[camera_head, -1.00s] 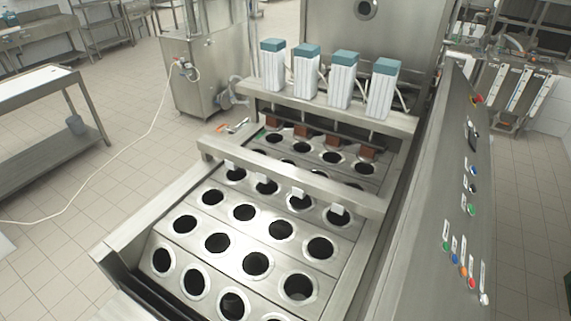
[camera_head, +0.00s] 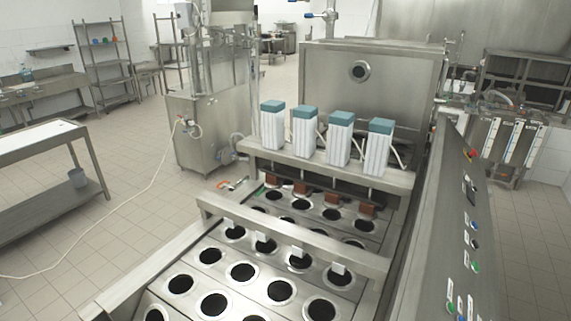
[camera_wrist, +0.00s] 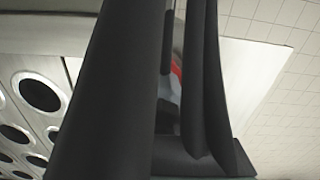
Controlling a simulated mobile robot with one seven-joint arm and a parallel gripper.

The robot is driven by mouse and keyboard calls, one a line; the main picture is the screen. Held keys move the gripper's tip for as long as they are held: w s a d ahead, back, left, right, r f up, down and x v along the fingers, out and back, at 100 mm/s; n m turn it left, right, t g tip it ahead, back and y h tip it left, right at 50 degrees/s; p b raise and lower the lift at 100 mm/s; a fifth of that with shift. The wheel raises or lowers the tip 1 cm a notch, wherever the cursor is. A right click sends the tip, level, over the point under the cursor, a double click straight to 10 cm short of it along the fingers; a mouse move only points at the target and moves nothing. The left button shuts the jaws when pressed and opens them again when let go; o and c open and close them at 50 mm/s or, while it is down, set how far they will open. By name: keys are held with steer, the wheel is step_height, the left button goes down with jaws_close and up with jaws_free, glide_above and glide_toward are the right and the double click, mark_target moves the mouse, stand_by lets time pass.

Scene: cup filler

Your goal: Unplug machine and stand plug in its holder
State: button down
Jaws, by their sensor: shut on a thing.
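My gripper (camera_wrist: 180,125) shows only in the wrist view, as long dark fingers close to the lens. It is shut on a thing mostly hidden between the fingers. A narrow strip of red and grey (camera_wrist: 175,75) shows in the gap; I cannot tell whether it is the held thing. In the head view a white cable (camera_head: 150,165) runs over the floor up to a white fitting (camera_head: 180,122) on the steel cabinet (camera_head: 205,145). I cannot make out the plug or its holder for certain.
The cup filler (camera_head: 290,235) with rows of round holes fills the middle. Several blue-topped white dispensers (camera_head: 340,140) stand across it. A small red-orange item (camera_head: 234,184) lies by its left edge. A button panel (camera_head: 455,220) stands at right.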

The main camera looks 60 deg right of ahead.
jaws_free()
steer(key=shift+s+a+f, duration=0.1)
steer(key=shift+s+f, duration=0.15)
steer(key=shift+f, duration=0.4)
steer(key=shift+a, duration=0.15)
steer(key=shift+w+r, duration=0.2)
steer(key=shift+r, duration=0.3)
steer(key=r, duration=0.4)
steer(key=r+b, duration=0.1)
steer(key=r, duration=0.3)
steer(key=d+r, duration=0.1)
steer(key=r, duration=0.3)
steer(key=shift+r, duration=0.25)
steer(key=shift+s+r, duration=0.1)
steer(key=shift+r, duration=0.3)
